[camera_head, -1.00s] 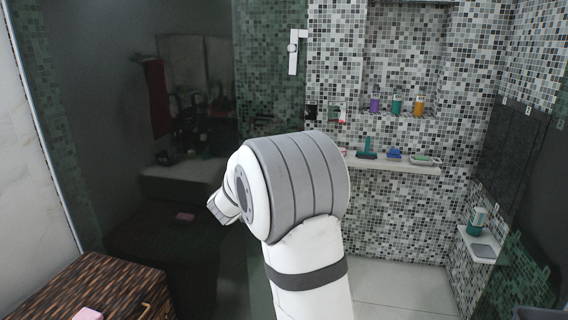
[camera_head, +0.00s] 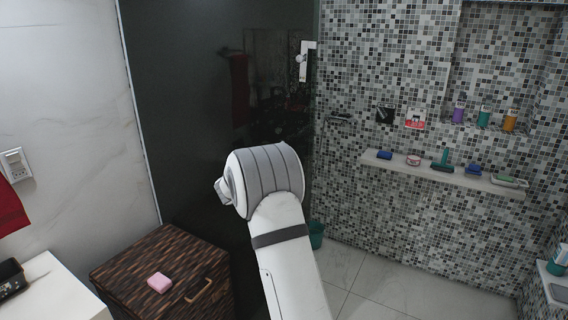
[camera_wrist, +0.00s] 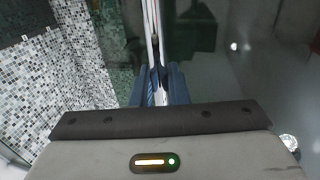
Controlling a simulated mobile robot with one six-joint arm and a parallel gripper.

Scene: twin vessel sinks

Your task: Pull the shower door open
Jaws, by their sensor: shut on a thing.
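The shower door appears to be the dark, reflective glass panel (camera_head: 185,100) left of centre in the head view. A white fitting (camera_head: 306,62) shows at its right edge. Tiled shower space is seen directly to the right of that edge. In the head view my arm's white and grey end is in front of the panel, and the fingers are hidden. In the wrist view my gripper (camera_wrist: 158,80) has its blue-grey fingers closed on a thin, pale upright strip (camera_wrist: 152,30). I cannot tell whether this is the door's handle or its edge.
A white counter (camera_head: 55,295) is at far left. A tiled wall with a shelf (camera_head: 450,178) of bath items is at right. Pale floor (camera_head: 385,290) is clear.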

